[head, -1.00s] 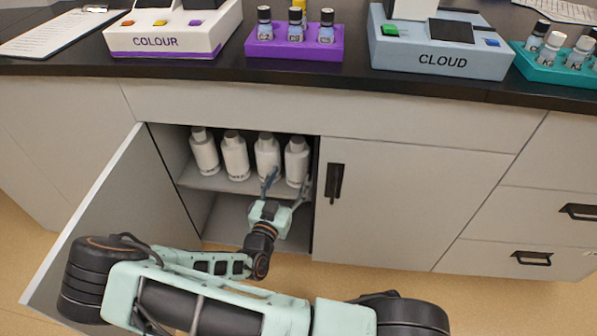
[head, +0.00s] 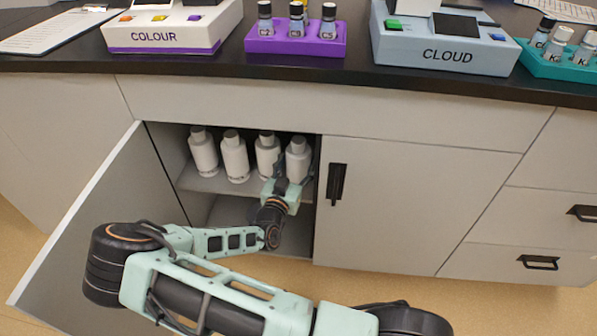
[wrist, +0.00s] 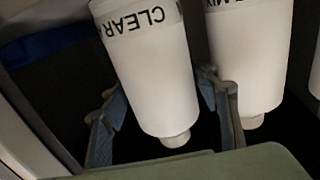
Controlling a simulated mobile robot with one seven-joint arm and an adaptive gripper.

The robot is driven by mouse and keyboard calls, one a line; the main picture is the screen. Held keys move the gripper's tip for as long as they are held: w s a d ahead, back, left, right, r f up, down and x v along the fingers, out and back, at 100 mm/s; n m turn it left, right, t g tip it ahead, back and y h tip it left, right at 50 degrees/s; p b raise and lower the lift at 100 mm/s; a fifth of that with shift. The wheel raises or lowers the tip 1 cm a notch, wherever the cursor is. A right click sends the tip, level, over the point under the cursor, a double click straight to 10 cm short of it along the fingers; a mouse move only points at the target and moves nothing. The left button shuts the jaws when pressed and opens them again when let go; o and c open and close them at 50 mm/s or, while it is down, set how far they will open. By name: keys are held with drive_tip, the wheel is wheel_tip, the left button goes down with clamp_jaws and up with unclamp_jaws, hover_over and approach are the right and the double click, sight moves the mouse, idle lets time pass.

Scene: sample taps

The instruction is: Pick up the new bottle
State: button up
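Several white bottles with grey caps stand in a row on the shelf of the open cabinet (head: 160,150). My gripper (head: 294,173) is at the rightmost bottle (head: 298,158), with a finger to each side of it. In the wrist view, this bottle (wrist: 155,65) appears upside down, and "CLEAR" shows on its label. The open fingers of my gripper (wrist: 161,90) flank it, and a dark gap shows by the left finger. A second bottle (wrist: 250,60) stands close beyond the right finger, with part of its label cut off. I cannot see which bottle is marked new.
The cabinet door (head: 105,215) is swung open at left. The closed door (head: 400,200) borders the opening at right. On the counter are a COLOUR device (head: 155,38), a purple vial rack (head: 295,46), a CLOUD device (head: 447,56) and a teal rack (head: 550,66).

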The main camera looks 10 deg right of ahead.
drive_tip(key=c, duration=1)
drive_tip(key=shift+r, duration=0.2)
